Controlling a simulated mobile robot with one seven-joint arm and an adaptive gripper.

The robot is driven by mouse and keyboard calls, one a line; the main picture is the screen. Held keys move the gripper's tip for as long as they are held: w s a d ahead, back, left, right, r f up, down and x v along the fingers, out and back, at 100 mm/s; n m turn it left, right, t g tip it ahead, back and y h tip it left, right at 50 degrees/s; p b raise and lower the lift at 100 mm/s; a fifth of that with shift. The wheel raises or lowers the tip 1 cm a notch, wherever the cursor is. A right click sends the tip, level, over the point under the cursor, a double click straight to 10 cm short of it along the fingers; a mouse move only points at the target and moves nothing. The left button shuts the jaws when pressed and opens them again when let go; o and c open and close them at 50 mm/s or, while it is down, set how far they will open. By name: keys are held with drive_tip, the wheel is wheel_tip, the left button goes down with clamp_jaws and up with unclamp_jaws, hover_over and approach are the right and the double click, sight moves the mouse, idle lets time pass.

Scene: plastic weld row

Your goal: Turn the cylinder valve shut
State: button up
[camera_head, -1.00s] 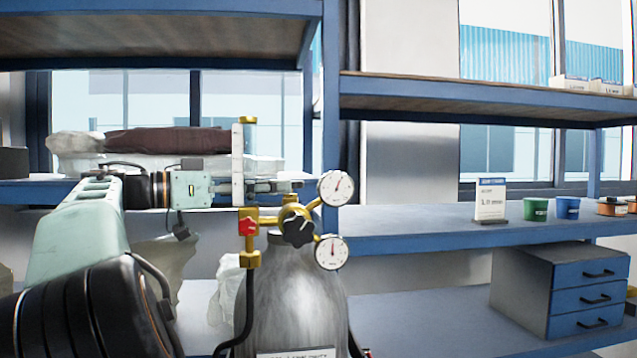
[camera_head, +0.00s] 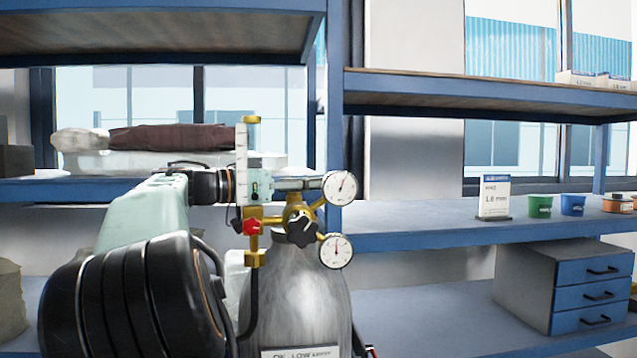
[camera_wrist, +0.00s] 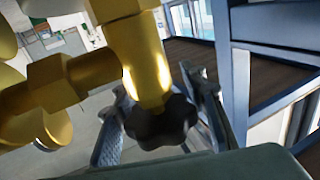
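The grey gas cylinder (camera_head: 300,300) stands upright with a brass valve and regulator (camera_head: 296,208) on top. A black lobed knob (camera_head: 302,230) faces the head camera between two round gauges. In the wrist view, a black lobed knob (camera_wrist: 162,122) sits at the end of a brass stem. My gripper (camera_wrist: 162,125) is open, with one finger on each side of that knob in the picture; I cannot tell whether they touch it. In the head view my gripper (camera_head: 300,184) reaches right, behind the flow tube and at the upper gauge, which hides its fingertips.
A flow tube (camera_head: 241,178) and red knob (camera_head: 253,227) stand left of the regulator. The upper gauge (camera_head: 340,188) and lower gauge (camera_head: 336,250) project right. Blue shelving (camera_head: 420,240) is behind, with a drawer unit (camera_head: 565,285) at right.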

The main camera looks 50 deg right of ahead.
drive_tip(key=shift+d, duration=0.1)
drive_tip(key=c, duration=0.8)
drive_tip(key=shift+c, duration=0.4)
drive_tip(key=shift+g, duration=0.3)
clamp_jaws()
drive_tip(key=shift+s+a+m+g+y+p, duration=0.15)
drive_tip(key=shift+m+g+y+p, duration=0.15)
drive_tip(key=shift+m+g+p, duration=0.2)
drive_tip(key=shift+s+a+m+g+y+p, duration=0.15)
drive_tip(key=shift+m+g+y+p, duration=0.15)
drive_tip(key=shift+m+g+p, duration=0.15)
drive_tip(key=shift+s+r, duration=0.1)
drive_tip(key=m+g+y+p, duration=0.2)
drive_tip(key=p, duration=0.1)
drive_tip(key=s+a+m+g+y+p, duration=0.1)
drive_tip(key=m+g+y+p, duration=0.1)
drive_tip(key=y+p, duration=0.1)
drive_tip(key=s+a+m+g+y+p, duration=0.1)
drive_tip(key=m+g+y+p, duration=0.1)
drive_tip(key=g+p, duration=0.1)
drive_tip(key=shift+a+r+m+p, duration=0.2)
drive_tip(key=shift+m+p, duration=0.15)
drive_tip(key=shift+p, duration=0.55)
drive_tip(key=shift+s+g+y+p, duration=0.15)
drive_tip(key=shift+g+y+p, duration=0.15)
drive_tip(key=shift+y, duration=0.3)
